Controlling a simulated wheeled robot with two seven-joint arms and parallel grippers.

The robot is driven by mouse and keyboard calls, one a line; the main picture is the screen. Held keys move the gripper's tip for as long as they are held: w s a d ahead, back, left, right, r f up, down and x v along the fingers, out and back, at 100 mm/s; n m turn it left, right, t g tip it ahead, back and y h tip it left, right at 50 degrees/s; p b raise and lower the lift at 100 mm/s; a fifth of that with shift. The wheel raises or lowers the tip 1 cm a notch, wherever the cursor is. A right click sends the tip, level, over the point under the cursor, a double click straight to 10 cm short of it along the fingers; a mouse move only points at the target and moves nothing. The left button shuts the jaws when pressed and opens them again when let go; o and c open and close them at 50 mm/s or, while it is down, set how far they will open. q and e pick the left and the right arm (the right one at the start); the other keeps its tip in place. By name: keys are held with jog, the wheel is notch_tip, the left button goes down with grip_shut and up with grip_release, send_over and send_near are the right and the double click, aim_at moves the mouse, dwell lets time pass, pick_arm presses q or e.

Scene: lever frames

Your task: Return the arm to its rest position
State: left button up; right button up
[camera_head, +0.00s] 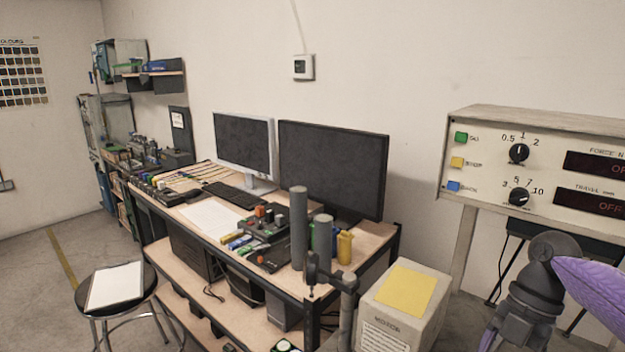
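Part of an arm with a dark grey joint (545,275) and a purple shell (595,285) comes in at the lower right, and it looks like my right arm. It stands in front of the lower right of the scene, beside the box marked MOTOR. I see no fingertips on it. My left arm and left gripper are not in the picture. Neither gripper can be seen, so nothing shows of what they hold.
A workbench (210,240) with two monitors (333,165) runs along the wall. Grey upright cylinders (298,230) stand at its right end. A MOTOR box (390,335) with a yellow top and a control panel (535,170) are at right. A stool (90,310) stands at left.

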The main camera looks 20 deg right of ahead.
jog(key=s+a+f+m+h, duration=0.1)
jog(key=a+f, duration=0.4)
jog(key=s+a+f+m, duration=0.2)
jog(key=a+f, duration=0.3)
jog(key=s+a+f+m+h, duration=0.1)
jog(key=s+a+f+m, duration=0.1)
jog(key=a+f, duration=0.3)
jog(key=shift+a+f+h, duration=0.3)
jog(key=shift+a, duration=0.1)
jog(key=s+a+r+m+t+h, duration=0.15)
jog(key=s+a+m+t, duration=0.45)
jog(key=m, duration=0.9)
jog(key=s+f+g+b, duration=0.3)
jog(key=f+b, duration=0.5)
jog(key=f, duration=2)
pick_arm(q)
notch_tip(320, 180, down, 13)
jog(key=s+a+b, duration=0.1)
jog(key=b, duration=0.4)
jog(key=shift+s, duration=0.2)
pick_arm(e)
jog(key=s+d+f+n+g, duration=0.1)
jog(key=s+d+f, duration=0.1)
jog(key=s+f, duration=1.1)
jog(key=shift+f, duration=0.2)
